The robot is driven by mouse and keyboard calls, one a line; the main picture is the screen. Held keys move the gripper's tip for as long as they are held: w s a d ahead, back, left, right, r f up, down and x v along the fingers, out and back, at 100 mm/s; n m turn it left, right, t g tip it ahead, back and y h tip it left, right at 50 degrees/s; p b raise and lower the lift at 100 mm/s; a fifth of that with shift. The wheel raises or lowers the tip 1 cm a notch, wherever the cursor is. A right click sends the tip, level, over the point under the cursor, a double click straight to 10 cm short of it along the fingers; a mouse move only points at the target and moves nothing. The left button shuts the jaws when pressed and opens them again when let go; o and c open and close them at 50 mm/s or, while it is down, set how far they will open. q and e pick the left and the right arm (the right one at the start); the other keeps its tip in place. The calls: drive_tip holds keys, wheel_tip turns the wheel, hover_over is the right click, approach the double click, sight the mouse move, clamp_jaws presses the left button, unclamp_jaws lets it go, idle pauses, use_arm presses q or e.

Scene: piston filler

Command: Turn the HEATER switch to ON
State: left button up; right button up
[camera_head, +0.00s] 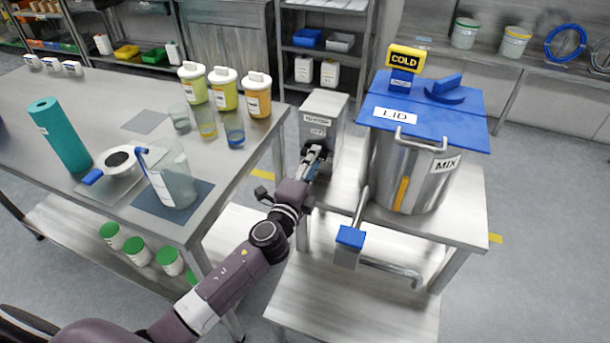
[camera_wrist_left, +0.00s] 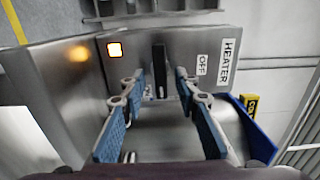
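The steel heater box (camera_head: 325,104) stands at the back left of the low steel table in the head view. In the left wrist view its front carries the HEATER label (camera_wrist_left: 228,62), an OFF label (camera_wrist_left: 202,65), a glowing orange-white lamp (camera_wrist_left: 115,49) and a black switch lever (camera_wrist_left: 159,70). My left gripper (camera_head: 318,153) is at the front of the box. In the left wrist view the gripper (camera_wrist_left: 160,84) is open, its blue-padded fingers on either side of the lever with gaps showing. Any ON label is not visible. My right gripper is not in view.
A steel pot (camera_head: 405,175) with a blue lid (camera_head: 425,108) and a yellow COLD sign (camera_head: 405,59) stands right of the box. A valve with a blue handle (camera_head: 350,237) sits in front. The left worktable (camera_head: 100,95) holds jars and beakers near my arm.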

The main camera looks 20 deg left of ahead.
use_arm(q)
drive_tip(key=s, duration=1.1)
drive_tip(key=shift+a, duration=0.2)
